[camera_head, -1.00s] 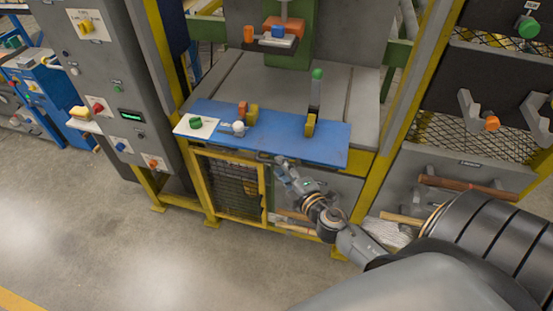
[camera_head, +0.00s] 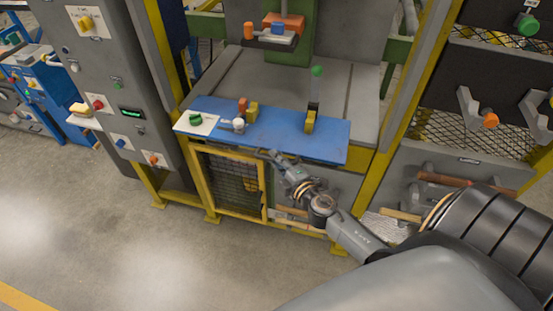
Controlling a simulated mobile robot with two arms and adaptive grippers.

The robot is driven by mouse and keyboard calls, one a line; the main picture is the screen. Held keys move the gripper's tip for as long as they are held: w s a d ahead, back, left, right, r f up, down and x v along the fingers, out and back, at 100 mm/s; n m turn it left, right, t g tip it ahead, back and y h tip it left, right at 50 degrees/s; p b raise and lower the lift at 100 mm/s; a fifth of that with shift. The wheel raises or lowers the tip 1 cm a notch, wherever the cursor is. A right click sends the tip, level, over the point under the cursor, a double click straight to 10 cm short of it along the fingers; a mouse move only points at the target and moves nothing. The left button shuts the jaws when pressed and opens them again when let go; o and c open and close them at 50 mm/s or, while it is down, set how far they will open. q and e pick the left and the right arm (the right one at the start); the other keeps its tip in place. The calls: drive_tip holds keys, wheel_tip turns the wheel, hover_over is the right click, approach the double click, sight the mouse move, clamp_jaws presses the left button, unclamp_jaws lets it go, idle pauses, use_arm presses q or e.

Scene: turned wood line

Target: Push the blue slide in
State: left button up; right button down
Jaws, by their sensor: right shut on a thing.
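The blue slide (camera_head: 275,138) is a flat blue plate lying on the grey press table (camera_head: 245,78), its front edge along the table's front. My right gripper (camera_head: 275,156) is at the middle of that front edge, with its arm coming from the lower right. It is shut on the slide's front handle, which the fingers mostly hide. My left gripper is out of view.
On the slide are a white plate with a green knob (camera_head: 195,119), a white knob (camera_head: 238,125) and yellow blocks (camera_head: 310,121). A grey control cabinet (camera_head: 90,60) stands left. A rack with a wooden-handled tool (camera_head: 450,180) stands right. Floor at lower left is clear.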

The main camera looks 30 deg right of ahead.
sight(306, 129)
drive_tip(key=w+d+b, duration=0.1)
drive_tip(key=w+d, duration=0.3)
drive_tip(key=w+d+b, duration=0.1)
drive_tip(key=w+d, duration=0.3)
drive_tip(key=d, duration=0.1)
drive_tip(key=w+d+b, duration=0.1)
drive_tip(key=w+d, duration=0.3)
drive_tip(key=d, duration=0.1)
drive_tip(key=shift+w+d+b, duration=0.1)
drive_tip(key=shift+d+b, duration=0.15)
drive_tip(key=shift+b, duration=0.05)
drive_tip(key=c, duration=1.4)
unclamp_jaws()
drive_tip(key=shift+o, duration=0.2)
drive_tip(key=shift+a, duration=0.1)
drive_tip(key=shift+s+f, duration=0.1)
drive_tip(key=shift+s, duration=0.45)
drive_tip(key=shift+s+a+r, duration=0.1)
drive_tip(key=shift+s+r, duration=0.15)
drive_tip(key=shift+s, duration=0.9)
drive_tip(key=shift+s+a+r, duration=0.1)
drive_tip(key=shift+s+r, duration=0.15)
drive_tip(key=shift+s, duration=0.9)
drive_tip(key=shift+s+a+r, duration=0.1)
drive_tip(key=shift+s+r, duration=0.15)
drive_tip(key=shift+s, duration=0.9)
